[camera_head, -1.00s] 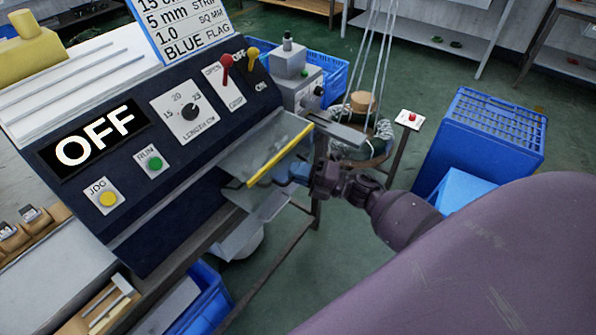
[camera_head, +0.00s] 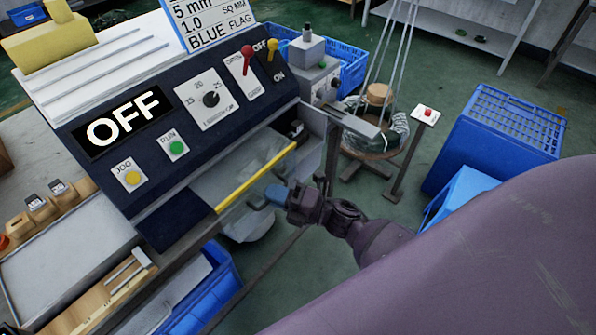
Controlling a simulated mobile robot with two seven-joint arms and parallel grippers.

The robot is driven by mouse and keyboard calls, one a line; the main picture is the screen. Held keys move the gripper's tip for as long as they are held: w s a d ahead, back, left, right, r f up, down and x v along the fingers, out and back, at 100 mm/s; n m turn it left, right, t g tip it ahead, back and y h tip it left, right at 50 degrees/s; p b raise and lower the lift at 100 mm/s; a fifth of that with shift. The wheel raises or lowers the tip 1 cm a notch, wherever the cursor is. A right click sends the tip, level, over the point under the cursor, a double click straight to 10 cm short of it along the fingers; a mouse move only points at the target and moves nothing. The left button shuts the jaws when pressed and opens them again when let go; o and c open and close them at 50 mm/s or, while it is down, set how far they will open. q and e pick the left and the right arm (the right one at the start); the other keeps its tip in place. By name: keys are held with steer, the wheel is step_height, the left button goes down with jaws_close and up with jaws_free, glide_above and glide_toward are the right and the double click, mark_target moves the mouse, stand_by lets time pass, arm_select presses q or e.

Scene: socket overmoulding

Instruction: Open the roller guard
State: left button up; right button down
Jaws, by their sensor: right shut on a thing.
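The roller guard (camera_head: 232,182) is a clear panel with a yellow bar (camera_head: 257,175) along its edge, at the lower right front of the dark blue machine. A small dark handle (camera_head: 257,204) sticks out below the yellow bar. My right gripper (camera_head: 272,196) has its blue fingertips at this handle and is shut on it; the fingers partly hide the grip. Part of the machine's inside (camera_head: 292,130) shows above the bar at its right end. My left gripper is not in view.
The machine panel (camera_head: 200,130) reads OFF, with red and yellow levers. A wire reel (camera_head: 372,135) and a red-button stand (camera_head: 426,114) are behind my right arm. Blue crates (camera_head: 500,130) stand at right, and a blue bin (camera_head: 220,285) is below the bench.

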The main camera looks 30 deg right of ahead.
mark_target(226, 220)
steer(key=s+a, duration=0.1)
steer(key=a, duration=0.1)
steer(key=s+a, duration=0.1)
steer(key=a, duration=0.2)
steer(key=s+a, duration=0.1)
steer(key=a, duration=0.2)
steer(key=shift+a+p, duration=0.25)
steer(key=shift+p, duration=0.05)
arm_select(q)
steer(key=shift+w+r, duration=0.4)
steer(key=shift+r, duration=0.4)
arm_select(e)
steer(key=shift+s+a, duration=0.3)
steer(key=shift+a, duration=0.25)
steer(key=c, duration=1.5)
jaws_free()
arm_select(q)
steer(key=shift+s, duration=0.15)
arm_select(e)
steer(key=shift+d, duration=0.1)
